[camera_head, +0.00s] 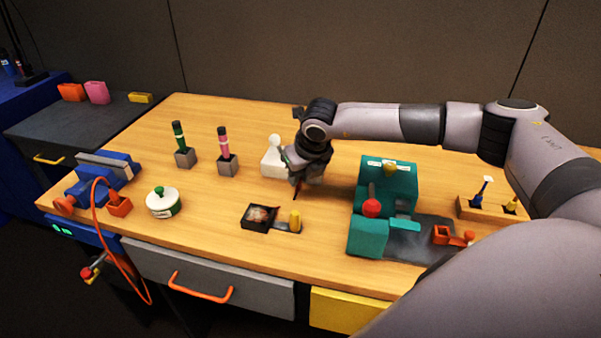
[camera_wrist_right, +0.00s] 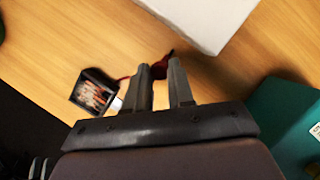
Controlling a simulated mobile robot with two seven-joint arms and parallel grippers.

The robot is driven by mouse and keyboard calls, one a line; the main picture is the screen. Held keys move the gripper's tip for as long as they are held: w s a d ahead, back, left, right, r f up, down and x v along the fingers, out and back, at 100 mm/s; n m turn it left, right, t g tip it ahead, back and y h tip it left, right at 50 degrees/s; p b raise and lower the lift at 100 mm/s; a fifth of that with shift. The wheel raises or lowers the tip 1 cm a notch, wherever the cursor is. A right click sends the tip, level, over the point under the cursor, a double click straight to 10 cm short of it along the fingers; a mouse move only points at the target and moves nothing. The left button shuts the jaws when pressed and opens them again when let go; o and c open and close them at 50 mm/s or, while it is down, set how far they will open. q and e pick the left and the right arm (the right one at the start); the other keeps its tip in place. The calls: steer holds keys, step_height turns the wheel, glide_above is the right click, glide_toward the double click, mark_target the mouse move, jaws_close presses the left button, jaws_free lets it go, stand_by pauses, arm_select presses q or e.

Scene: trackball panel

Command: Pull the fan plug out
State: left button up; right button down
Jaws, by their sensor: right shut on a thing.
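My right gripper (camera_head: 299,177) reaches down to the middle of the wooden table, beside a white block with a white ball on top (camera_head: 273,161). In the right wrist view, my two fingers (camera_wrist_right: 162,83) are shut on a small dark red piece (camera_wrist_right: 160,66), which shows between and beyond their tips. It may be the fan plug, but the fingers hide most of it. The white block's face (camera_wrist_right: 205,20) is just beyond the piece; I cannot tell whether they touch. No fan can be made out clearly. My left gripper is not in view.
A dark open tray (camera_head: 260,217) and a yellow peg (camera_head: 295,219) stand in front of the gripper. A teal machine (camera_head: 368,238) with a red knob is at right. Two handled tools stand in grey blocks (camera_head: 227,165) at left, near a round white container (camera_head: 163,204).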

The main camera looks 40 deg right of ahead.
steer(key=shift+s+a+f, duration=0.1)
steer(key=shift+s+a, duration=0.05)
steer(key=shift+a, duration=0.05)
steer(key=c, duration=1.3)
jaws_free()
steer(key=shift+o, duration=0.2)
steer(key=v, duration=0.7)
steer(key=shift+b, duration=0.35)
steer(key=shift+s, duration=0.15)
